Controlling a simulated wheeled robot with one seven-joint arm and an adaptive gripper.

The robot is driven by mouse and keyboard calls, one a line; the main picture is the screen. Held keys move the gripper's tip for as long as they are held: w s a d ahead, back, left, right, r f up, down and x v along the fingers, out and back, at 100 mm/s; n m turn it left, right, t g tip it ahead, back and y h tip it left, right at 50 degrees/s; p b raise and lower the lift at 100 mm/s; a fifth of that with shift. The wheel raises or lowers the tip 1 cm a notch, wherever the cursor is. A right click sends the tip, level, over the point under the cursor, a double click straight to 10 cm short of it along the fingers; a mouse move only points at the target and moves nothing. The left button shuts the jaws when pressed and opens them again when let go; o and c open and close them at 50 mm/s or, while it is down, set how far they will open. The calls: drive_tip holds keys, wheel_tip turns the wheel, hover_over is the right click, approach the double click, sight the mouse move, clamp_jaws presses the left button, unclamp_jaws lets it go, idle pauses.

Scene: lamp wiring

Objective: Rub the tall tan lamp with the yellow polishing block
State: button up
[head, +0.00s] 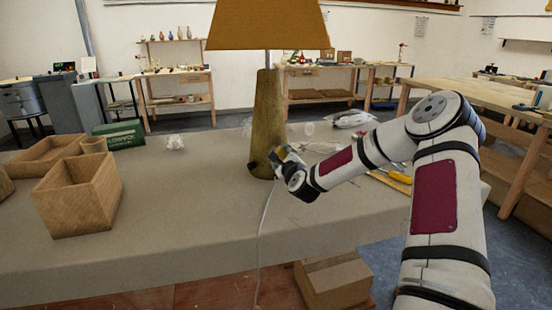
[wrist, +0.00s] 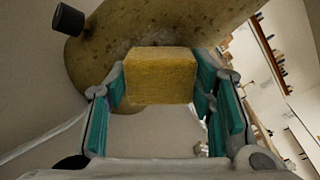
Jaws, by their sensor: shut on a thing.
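The tall tan lamp has an orange-tan shade (head: 268,25) and a tapered, mottled tan base (head: 267,112), and it stands upright on the grey table. My gripper (head: 284,159) is at the lower right of the lamp's base. In the wrist view my gripper (wrist: 160,85) is shut on the yellow polishing block (wrist: 161,75), held between its teal finger pads. The block lies right in front of the lamp base (wrist: 150,28) and overlaps it; I cannot tell whether they touch. A dark knob (wrist: 68,19) sticks out of the base near its foot.
A pale cord (head: 264,215) runs from the lamp over the table's front edge. A wooden box (head: 78,210), a tray and a green box (head: 120,134) stand at the left. Crumpled paper (head: 175,142) lies left of the lamp. Tools (head: 390,180) lie behind my arm.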

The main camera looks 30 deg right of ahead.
drive_tip(key=shift+s+d, duration=0.3)
drive_tip(key=shift+d, duration=0.55)
drive_tip(key=shift+w+f, duration=0.1)
drive_tip(key=shift+f, duration=0.3)
drive_tip(key=shift+w+a+p, duration=0.1)
drive_tip(key=shift+w+a, duration=0.2)
drive_tip(key=shift+a, duration=0.85)
drive_tip(key=shift+w+a+p, duration=0.1)
drive_tip(key=shift+w+a, duration=0.25)
drive_tip(key=shift+a, duration=0.8)
drive_tip(key=shift+w+a+p, duration=0.1)
drive_tip(key=shift+w+a, duration=0.2)
drive_tip(key=shift+a, duration=0.85)
drive_tip(key=shift+s+d+p, duration=0.1)
drive_tip(key=shift+s+d, duration=0.2)
drive_tip(key=shift+d, duration=0.9)
drive_tip(key=shift+s+d+p, duration=0.15)
drive_tip(key=shift+s+d, duration=0.15)
drive_tip(key=shift+d, duration=0.9)
drive_tip(key=shift+s+d+p, duration=0.1)
drive_tip(key=shift+s+d, duration=0.2)
drive_tip(key=shift+d, duration=0.9)
drive_tip(key=p+v, duration=0.4)
drive_tip(key=v, duration=0.2)
